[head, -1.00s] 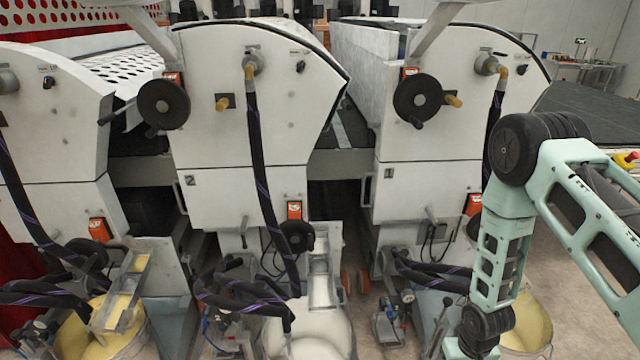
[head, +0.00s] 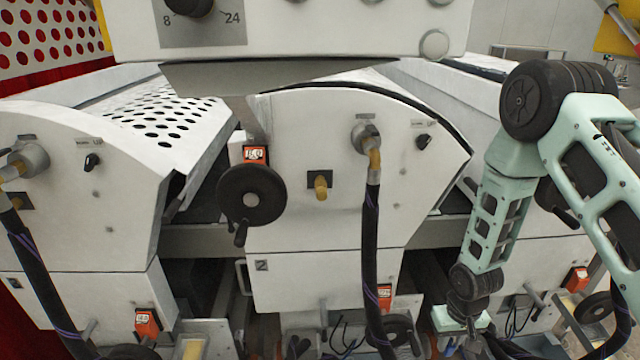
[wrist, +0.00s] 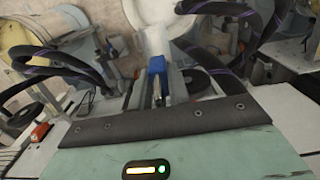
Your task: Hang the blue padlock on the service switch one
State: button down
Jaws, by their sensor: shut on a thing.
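In the wrist view a blue padlock (wrist: 157,66) is held at the tips of my gripper (wrist: 157,88). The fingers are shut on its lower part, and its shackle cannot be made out. In the head view my forearm reaches down at the right, and my gripper's fingers are hidden or out of frame. A small black rotary switch (head: 424,141) sits at the upper right of the white machine marked 2. A similar switch (head: 92,160) is on the machine at left. No switch marked as service switch one can be read; the machine at right is partly behind my arm.
A grey control panel (head: 300,30) hangs across the top front. Handwheels (head: 251,194) and a hanging black hose (head: 371,260) stick out from the machine fronts. Orange-red boxes (head: 147,322) sit low on them. Hoses (wrist: 60,60) also crowd the wrist view.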

notch_tip(320, 180, up, 18)
jog(key=w+p, duration=0.1)
jog(key=p, duration=0.7)
jog(key=shift+d+f, duration=0.2)
jog(key=shift+d, duration=0.05)
